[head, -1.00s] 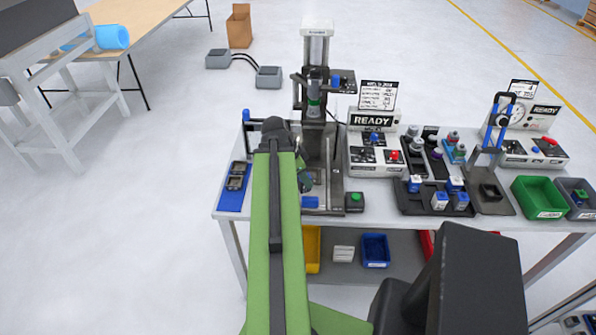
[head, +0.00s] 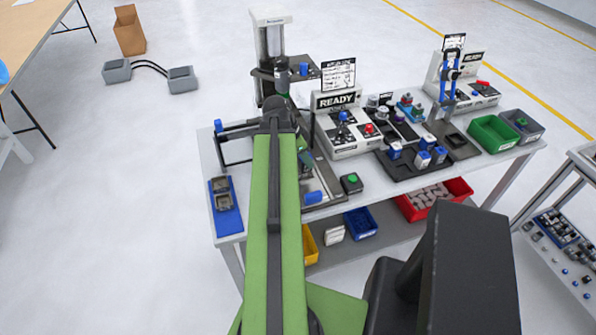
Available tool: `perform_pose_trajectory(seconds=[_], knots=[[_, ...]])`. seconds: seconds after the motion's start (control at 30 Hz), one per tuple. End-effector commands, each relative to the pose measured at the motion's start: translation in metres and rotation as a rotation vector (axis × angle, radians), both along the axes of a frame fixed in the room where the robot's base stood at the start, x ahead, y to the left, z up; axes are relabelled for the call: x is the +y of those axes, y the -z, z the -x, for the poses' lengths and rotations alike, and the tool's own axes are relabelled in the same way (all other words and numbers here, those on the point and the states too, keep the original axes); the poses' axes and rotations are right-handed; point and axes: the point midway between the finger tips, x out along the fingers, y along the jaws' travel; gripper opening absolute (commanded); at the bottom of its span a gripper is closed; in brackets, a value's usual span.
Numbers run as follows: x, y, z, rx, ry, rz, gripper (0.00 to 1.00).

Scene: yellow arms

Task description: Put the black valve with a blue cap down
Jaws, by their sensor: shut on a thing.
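My green arm reaches up from the bottom of the head view over the workbench (head: 204,150). A small dark and green part of my gripper (head: 306,158) shows just right of the arm, over the press base. Its fingers are mostly hidden behind the arm. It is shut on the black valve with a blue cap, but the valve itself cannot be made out. A blue block (head: 313,197) shows at the front of the press base; whether anything touches it is unclear. Several blue-capped parts (head: 422,160) stand in a black tray (head: 400,176) to the right.
A tall press (head: 270,45) stands behind my arm. A blue mat (head: 228,222) with a grey fixture lies at the left end. A READY box (head: 340,128), a green-button box (head: 351,184) and a green bin (head: 490,134) stand to the right. Little bench room is bare.

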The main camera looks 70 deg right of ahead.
Motion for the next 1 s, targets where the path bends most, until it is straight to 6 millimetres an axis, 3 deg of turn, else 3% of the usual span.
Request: perform_pose_trajectory(seconds=[0.17, 0.27, 0.43, 0.53, 0.63, 0.77, 1.0], knots=[[-0.002, -0.007, -0.010, 0.000, -0.021, 0.000, 0.00], [-0.019, -0.027, 0.004, 0.000, -0.011, 0.001, 0.00], [-0.057, -0.062, 0.046, -0.001, 0.015, 0.000, 0.00], [-0.070, -0.072, 0.065, -0.001, 0.023, 0.001, 0.00], [-0.073, -0.072, 0.072, 0.000, 0.024, 0.000, 0.00], [-0.069, -0.062, 0.065, 0.000, 0.022, 0.000, 0.00], [-0.042, -0.021, 0.013, 0.000, 0.018, 0.000, 0.00]])
